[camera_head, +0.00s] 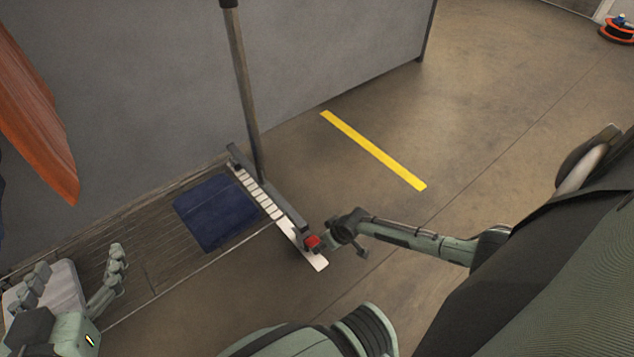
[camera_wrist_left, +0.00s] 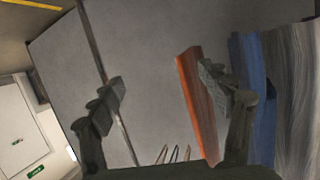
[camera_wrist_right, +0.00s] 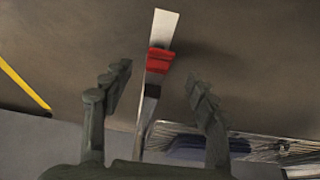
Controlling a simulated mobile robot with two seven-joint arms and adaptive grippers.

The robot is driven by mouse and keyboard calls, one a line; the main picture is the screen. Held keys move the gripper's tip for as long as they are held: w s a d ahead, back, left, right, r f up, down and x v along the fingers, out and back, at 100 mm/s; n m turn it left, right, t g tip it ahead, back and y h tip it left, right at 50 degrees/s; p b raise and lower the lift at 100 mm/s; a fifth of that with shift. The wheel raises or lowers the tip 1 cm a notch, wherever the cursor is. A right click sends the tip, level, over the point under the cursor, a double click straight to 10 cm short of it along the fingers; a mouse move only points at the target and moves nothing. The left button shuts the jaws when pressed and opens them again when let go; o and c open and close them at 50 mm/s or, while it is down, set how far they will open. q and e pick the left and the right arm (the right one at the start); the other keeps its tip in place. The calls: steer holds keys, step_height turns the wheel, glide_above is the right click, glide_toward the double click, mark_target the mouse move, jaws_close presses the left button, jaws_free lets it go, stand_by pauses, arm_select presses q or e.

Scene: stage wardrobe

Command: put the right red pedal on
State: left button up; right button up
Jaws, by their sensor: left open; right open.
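A small red pedal (camera_head: 312,242) sits at the near end of the dark base bar (camera_head: 284,208) of an upright rail. The pedal also shows in the right wrist view (camera_wrist_right: 160,60). I cannot tell whether it is up or pressed down. My right gripper (camera_head: 338,241) is open, just right of the pedal. In its wrist view the pedal appears in the gap between the fingers (camera_wrist_right: 157,76), with no clear contact. My left gripper (camera_head: 80,260) is open and empty at the lower left, far from the pedal. In its wrist view its fingers (camera_wrist_left: 165,85) face hanging garments.
The rail's post (camera_head: 244,90) rises from the base. A pale strip (camera_head: 312,258) lies under the pedal end. A blue panel (camera_head: 215,212) lies left of the base. An orange garment (camera_head: 38,125) hangs at upper left.

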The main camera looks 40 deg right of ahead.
mark_target(315, 244)
steer(key=b+x, duration=0.4)
steer(key=x, duration=0.3)
steer(key=shift+s+a, duration=0.1)
steer(key=shift+f, duration=0.15)
arm_select(q)
steer(key=s+d+r+t+h, duration=0.1)
steer(key=r+t, duration=0.3)
steer(key=r, duration=0.4)
steer(key=s+d+r+t+h, duration=0.1)
steer(key=d+r+t+h, duration=0.2)
steer(key=r+t, duration=0.2)
step_height(315, 244, up, 3)
steer(key=shift+s+d+r+h, duration=0.2)
steer(key=shift+d+h, duration=0.15)
steer(key=shift+h, duration=0.05)
arm_select(e)
steer(key=shift+c, duration=0.3)
